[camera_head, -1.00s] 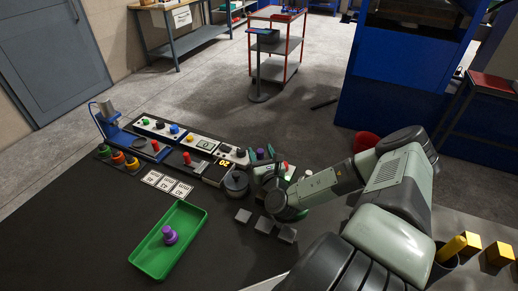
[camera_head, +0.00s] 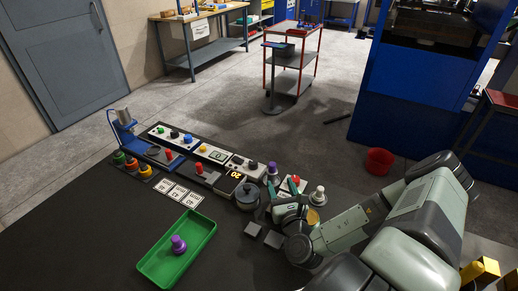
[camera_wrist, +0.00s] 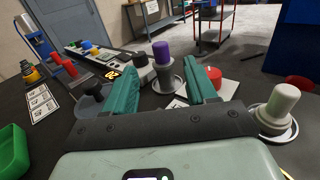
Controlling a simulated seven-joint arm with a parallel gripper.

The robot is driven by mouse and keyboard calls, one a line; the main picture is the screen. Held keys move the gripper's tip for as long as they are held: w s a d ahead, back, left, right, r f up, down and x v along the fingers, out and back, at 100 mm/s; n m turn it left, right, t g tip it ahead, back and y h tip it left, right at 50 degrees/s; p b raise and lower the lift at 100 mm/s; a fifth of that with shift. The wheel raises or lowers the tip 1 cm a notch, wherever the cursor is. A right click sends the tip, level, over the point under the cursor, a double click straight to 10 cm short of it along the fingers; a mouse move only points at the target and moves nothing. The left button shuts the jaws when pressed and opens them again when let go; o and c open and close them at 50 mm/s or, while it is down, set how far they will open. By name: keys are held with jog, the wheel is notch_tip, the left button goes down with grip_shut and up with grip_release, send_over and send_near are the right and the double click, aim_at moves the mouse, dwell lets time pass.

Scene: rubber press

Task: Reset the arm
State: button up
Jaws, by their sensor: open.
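My gripper (camera_head: 287,197) is over the right part of the dark table. In the wrist view its two teal fingers (camera_wrist: 162,90) stand apart with nothing held between them. A purple-topped grey piece (camera_wrist: 163,68) stands beyond the fingers on a round base; it also shows in the head view (camera_head: 272,170). A white-topped piece (camera_head: 318,194) stands upright to the right of my gripper and also shows in the wrist view (camera_wrist: 278,108). Another purple-topped piece (camera_head: 178,244) is in the green tray (camera_head: 149,266). A red button (camera_wrist: 213,73) is beyond the right finger.
A dark round pot (camera_head: 247,196) is left of my gripper. Grey blocks (camera_head: 252,229) lie in front of it. A row of button panels (camera_head: 212,153), white cards (camera_head: 178,194) and a blue-based stand (camera_head: 125,130) are further left. A red bucket (camera_head: 379,161) is on the floor.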

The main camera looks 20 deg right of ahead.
jog(key=s+a+r+n+g+y, duration=0.1)
jog(key=a+r+n+g+y, duration=0.3)
jog(key=a+r+n+y, duration=0.45)
jog(key=s+a+r+n+g+y, duration=0.1)
jog(key=a+r+n+g+y, duration=0.45)
jog(key=r+n+y, duration=0.45)
jog(key=s+a+r+n+g+h, duration=0.2)
jog(key=s+a+r+n+g, duration=0.4)
jog(key=n+g, duration=0.15)
jog(key=s+r+n+g+h, duration=0.2)
jog(key=s+r+n+h, duration=0.3)
jog(key=s+n+h, duration=0.3)
jog(key=s+d+r+n+t+h, duration=0.3)
jog(key=s+d+r+t+h, duration=0.2)
jog(key=d+r, duration=0.3)
jog(key=shift+s+r+t+h, duration=0.3)
jog(key=shift+r+t+h, duration=0.25)
jog(key=shift+h, duration=0.3)
